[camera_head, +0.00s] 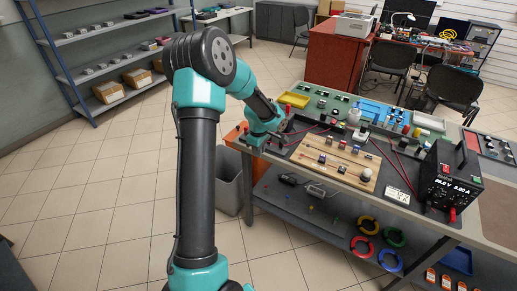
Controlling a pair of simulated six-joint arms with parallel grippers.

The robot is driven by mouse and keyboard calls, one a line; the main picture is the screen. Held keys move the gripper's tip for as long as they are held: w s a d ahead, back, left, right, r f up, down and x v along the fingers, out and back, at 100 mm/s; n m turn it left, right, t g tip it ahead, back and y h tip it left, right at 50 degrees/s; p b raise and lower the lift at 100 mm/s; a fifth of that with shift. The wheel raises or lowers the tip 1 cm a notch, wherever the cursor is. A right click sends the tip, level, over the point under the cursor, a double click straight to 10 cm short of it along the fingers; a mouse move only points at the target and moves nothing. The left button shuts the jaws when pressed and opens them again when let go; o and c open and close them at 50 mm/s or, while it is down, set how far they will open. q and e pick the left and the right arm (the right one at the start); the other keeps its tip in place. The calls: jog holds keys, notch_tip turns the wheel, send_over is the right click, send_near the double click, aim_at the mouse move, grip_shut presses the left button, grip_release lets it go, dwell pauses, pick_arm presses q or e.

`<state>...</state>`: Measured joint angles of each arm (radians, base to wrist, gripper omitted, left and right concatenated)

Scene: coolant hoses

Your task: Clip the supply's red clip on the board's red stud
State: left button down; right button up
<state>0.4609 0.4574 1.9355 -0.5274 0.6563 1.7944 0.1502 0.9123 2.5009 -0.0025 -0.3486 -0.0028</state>
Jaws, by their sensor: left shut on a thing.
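The power supply (452,182) is a black box with a lit display at the right of the bench. Red leads (381,152) run on the bench left of it. The wooden board (345,178) lies in the bench's middle with several small parts on it; its red stud is too small to make out surely. My left gripper (277,138) is at the bench's left end, left of the board and apart from it. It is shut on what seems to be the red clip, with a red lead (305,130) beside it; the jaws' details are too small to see. My right gripper is out of view.
A yellow tray (295,99) and blue tray (377,112) lie behind the board. A white card (397,195) lies between board and supply. A grey bin (229,180) stands by the bench's left end. Coloured hose rings (367,225) sit on the lower shelf.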

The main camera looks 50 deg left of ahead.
pick_arm(q)
jog(key=shift+r, duration=0.15)
dwell(0.3)
jog(key=shift+r, duration=1.35)
send_over(302, 153)
jog(key=shift+w+f, duration=0.2)
jog(key=shift+f, duration=2.8)
jog(key=shift+f, duration=0.85)
dwell(0.9)
jog(key=c, duration=1)
grip_release()
